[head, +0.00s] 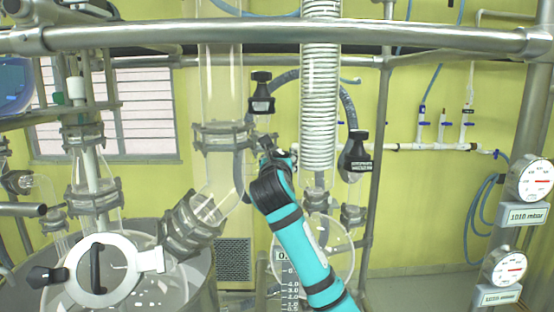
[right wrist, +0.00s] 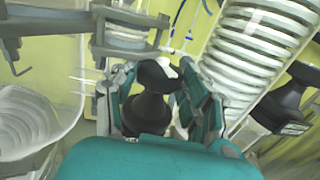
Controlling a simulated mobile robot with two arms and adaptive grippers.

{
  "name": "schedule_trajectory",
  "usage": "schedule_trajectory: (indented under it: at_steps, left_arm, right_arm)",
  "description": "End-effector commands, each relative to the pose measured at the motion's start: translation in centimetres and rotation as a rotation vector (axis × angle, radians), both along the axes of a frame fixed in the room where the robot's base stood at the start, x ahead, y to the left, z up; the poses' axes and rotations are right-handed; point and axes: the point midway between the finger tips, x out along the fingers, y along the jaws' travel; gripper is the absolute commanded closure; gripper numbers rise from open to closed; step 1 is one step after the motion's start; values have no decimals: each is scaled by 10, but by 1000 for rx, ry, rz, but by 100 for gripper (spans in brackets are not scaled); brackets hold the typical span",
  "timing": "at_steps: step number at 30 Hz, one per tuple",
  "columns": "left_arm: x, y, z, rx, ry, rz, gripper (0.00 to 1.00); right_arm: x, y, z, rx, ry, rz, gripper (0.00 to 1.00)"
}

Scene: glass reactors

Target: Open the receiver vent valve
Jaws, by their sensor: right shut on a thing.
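My right gripper (head: 268,148) reaches up from the bottom on a teal arm. It is at the pipework between the wide glass column and the coiled condenser. In the right wrist view its two fingers (right wrist: 165,90) stand either side of a black valve knob (right wrist: 148,105) and are shut on it. In the head view the gripper mostly hides this knob. I cannot read a label on it, so I cannot confirm that it is the receiver vent valve. The round glass receiver (head: 338,252) hangs below the condenser. My left gripper is not in view.
Other black valve handles are close by, one above the gripper (head: 261,92) and one to its right (head: 357,152). The coiled glass condenser (head: 319,95) stands just right. A metal rail (head: 270,32) crosses above. Gauges (head: 533,180) are at the right.

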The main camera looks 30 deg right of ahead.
Motion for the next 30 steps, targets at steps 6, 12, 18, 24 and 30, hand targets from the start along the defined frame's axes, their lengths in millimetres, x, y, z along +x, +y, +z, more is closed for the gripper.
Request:
schedule_trajectory:
  at_steps: [6, 12, 18, 24, 30]
  left_arm:
    - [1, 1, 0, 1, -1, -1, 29]
    - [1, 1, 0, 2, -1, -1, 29]
    - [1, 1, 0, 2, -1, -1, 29]
    - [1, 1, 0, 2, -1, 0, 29]
    - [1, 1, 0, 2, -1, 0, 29]
  right_arm:
    - [-4, -8, 1, -13, 3, 182, 86]
    - [-4, -10, 1, -8, 3, 326, 86]
    - [-4, -10, 0, -2, 3, 423, 86]
    - [-4, -10, 0, 0, 1, 474, 86]
    - [-3, -10, 0, 2, 0, 489, 86]
